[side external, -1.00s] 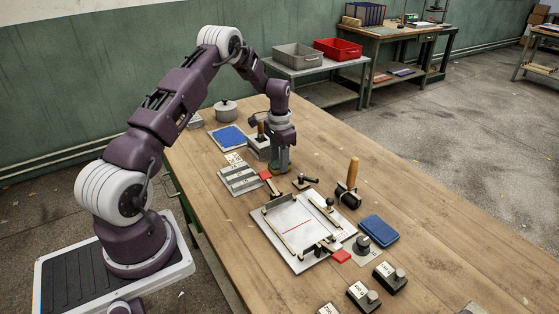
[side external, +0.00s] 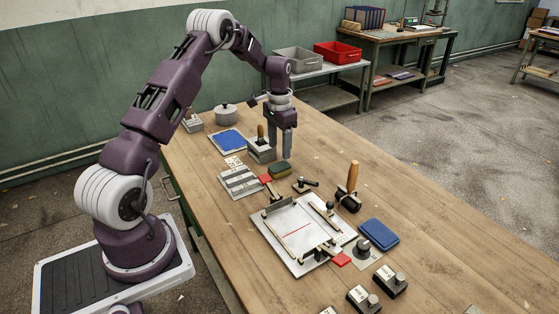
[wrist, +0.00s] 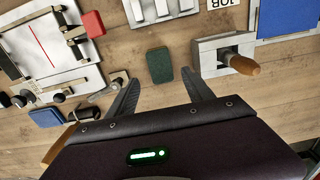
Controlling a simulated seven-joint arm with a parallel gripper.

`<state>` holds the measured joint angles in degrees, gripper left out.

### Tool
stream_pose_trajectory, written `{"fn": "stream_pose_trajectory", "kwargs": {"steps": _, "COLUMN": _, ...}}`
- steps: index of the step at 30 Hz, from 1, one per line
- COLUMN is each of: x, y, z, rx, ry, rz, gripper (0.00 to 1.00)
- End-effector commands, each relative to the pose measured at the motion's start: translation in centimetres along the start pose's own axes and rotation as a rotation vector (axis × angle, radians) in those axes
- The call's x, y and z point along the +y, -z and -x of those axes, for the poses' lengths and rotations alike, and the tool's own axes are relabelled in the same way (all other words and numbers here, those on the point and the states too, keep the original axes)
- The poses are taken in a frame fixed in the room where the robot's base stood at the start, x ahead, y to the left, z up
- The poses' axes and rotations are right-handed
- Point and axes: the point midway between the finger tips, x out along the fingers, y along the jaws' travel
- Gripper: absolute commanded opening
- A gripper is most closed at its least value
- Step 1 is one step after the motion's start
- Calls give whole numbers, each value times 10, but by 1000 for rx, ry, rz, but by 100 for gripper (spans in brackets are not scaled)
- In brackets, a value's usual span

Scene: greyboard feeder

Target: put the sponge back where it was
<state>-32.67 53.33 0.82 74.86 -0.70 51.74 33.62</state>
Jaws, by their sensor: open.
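In the wrist view the sponge (wrist: 159,66) shows whole, ahead of the fingers. My gripper (side external: 281,155) points down just above and behind the sponge. Its two fingers are apart with nothing between them, and they also show in the wrist view (wrist: 160,78).
A grey block with a wooden handle (side external: 262,151) stands close to the gripper's left. A blue pad (side external: 229,140) and a lidded pot (side external: 226,113) are farther back. A wooden-handled roller (side external: 350,190) and a blue case (side external: 378,231) lie to the right. The table's far right is clear.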

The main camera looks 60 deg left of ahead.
Motion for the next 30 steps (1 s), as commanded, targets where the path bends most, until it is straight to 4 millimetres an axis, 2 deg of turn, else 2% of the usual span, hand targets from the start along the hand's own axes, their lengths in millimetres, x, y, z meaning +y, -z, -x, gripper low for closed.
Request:
{"fn": "stream_pose_trajectory", "kwargs": {"steps": 1, "x": -1, "y": 1, "z": 14, "rx": 4, "ry": 3, "rz": 0, "gripper": 60}}
{"fn": "stream_pose_trajectory", "kwargs": {"steps": 3, "x": -1, "y": 1, "z": 28, "rx": 4, "ry": 3, "rz": 0, "gripper": 60}}
{"fn": "stream_pose_trajectory", "kwargs": {"steps": 9, "x": 4, "y": 0, "z": 56, "rx": 7, "ry": 4, "rz": -1, "gripper": 60}}
{"fn": "stream_pose_trajectory", "kwargs": {"steps": 11, "x": 18, "y": -1, "z": 78, "rx": 26, "ry": 14, "rz": -4, "gripper": 60}}
{"fn": "stream_pose_trajectory", "kwargs": {"steps": 14, "x": 66, "y": -14, "z": 137, "rx": 84, "ry": 38, "rz": -7, "gripper": 60}}
{"fn": "stream_pose_trajectory", "kwargs": {"steps": 15, "x": 91, "y": -26, "z": 163, "rx": 116, "ry": 48, "rz": -7, "gripper": 60}}
{"fn": "stream_pose_trajectory", "kwargs": {"steps": 17, "x": 128, "y": -51, "z": 197, "rx": 165, "ry": 58, "rz": -7, "gripper": 60}}
{"fn": "stream_pose_trajectory", "kwargs": {"steps": 18, "x": 153, "y": -72, "z": 216, "rx": 199, "ry": 62, "rz": -6, "gripper": 60}}
{"fn": "stream_pose_trajectory", "kwargs": {"steps": 20, "x": 188, "y": -110, "z": 239, "rx": 257, "ry": 64, "rz": -7, "gripper": 60}}
{"fn": "stream_pose_trajectory", "kwargs": {"steps": 21, "x": 209, "y": -138, "z": 249, "rx": 294, "ry": 61, "rz": -8, "gripper": 60}}
{"fn": "stream_pose_trajectory", "kwargs": {"steps": 24, "x": 248, "y": -206, "z": 255, "rx": 382, "ry": 44, "rz": -7, "gripper": 60}}
{"fn": "stream_pose_trajectory", "kwargs": {"steps": 27, "x": 268, "y": -256, "z": 244, "rx": 444, "ry": 21, "rz": -5, "gripper": 60}}
{"fn": "stream_pose_trajectory", "kwargs": {"steps": 30, "x": 276, "y": -283, "z": 232, "rx": 481, "ry": 4, "rz": -1, "gripper": 60}}
